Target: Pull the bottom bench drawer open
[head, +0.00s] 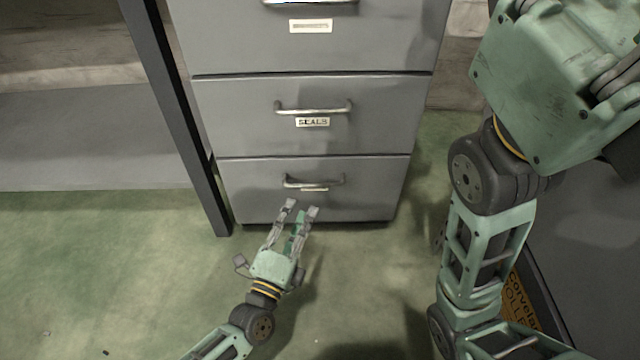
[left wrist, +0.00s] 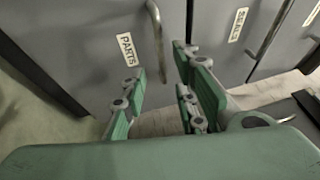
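The bottom drawer (head: 255,195) is the lowest grey front of the cabinet and looks shut. Its metal bar handle (head: 314,183) partly hides a small label. In the left wrist view the handle (left wrist: 155,35) appears beside a PARTS label (left wrist: 127,50). My left gripper (head: 301,206) is open and empty, its fingertips just below the handle in the head view. In the left wrist view the handle lies in line with the gap between the fingers (left wrist: 158,68). I see no contact. My right gripper is out of view; only the right arm shows.
Above is a drawer labelled SEALS (head: 312,122) with its own handle (head: 313,106), and another drawer (head: 300,45) above that. A dark bench leg (head: 180,110) stands close on the left. The green floor (head: 350,275) before the cabinet is clear. A dark grey box-like thing (head: 575,240) stands at right.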

